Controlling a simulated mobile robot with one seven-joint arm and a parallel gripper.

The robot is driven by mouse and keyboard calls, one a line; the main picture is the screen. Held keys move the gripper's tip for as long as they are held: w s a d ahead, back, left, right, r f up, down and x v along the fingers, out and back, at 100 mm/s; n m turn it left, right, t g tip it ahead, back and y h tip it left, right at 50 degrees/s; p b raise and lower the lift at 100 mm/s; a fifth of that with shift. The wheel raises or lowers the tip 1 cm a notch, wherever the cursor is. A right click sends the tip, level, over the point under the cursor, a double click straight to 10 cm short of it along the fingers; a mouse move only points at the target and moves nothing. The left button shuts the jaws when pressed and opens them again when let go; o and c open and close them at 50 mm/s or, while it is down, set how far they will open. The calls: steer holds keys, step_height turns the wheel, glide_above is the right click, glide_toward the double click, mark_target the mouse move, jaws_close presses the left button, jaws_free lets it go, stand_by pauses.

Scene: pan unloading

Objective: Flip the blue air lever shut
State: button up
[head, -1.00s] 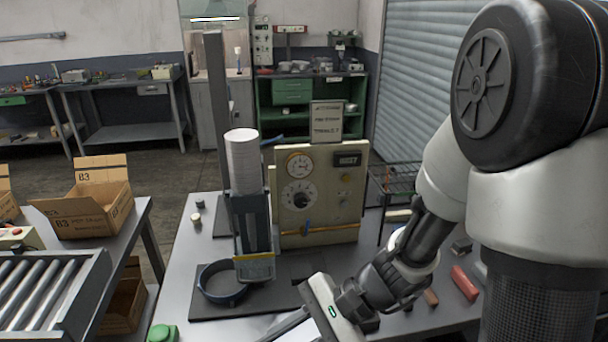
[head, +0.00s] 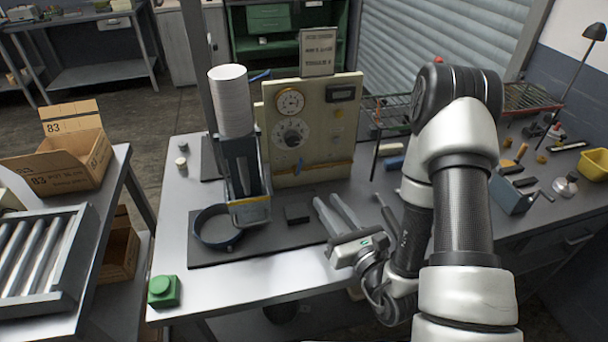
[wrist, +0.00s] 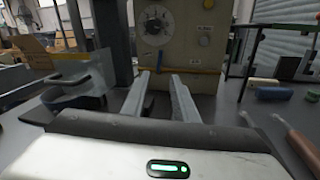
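A beige control panel (head: 340,115) stands at the back of the bench, with a dial and a gauge.
A fixture with a white stack (head: 231,102) stands left of the panel, beside a dark blue ring (head: 215,243). A small black block (head: 297,213) lies on the dark mat near my fingers. A green button box (head: 163,291) sits at the front left. A wire rack stands right of the panel.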

mark_target(299, 166)
steer(key=x, duration=0.3)
steer(key=shift+w+a+f+b, duration=0.1)
steer(key=shift+w+f+b, duration=0.1)
steer(key=shift+f+b, duration=0.2)
steer(key=b+x, duration=0.1)
steer(key=b, duration=0.3)
steer(key=shift+w+a+b, duration=0.1)
steer(key=shift+w+b, duration=0.15)
steer(key=shift+b, duration=0.1)
steer(key=b, duration=0.4)
steer(key=shift+w+a, duration=0.3)
steer(key=shift+w, duration=0.05)
steer(key=b+x, duration=0.1)
steer(key=x, duration=0.2)
steer(key=b+x, duration=0.1)
steer(key=x, duration=0.2)
steer(key=b+x, duration=0.1)
steer(key=x, duration=0.1)
steer(key=shift+w+a+r, duration=0.15)
steer(key=shift+w+r, duration=0.2)
steer(key=shift+r, duration=0.05)
jaws_close()
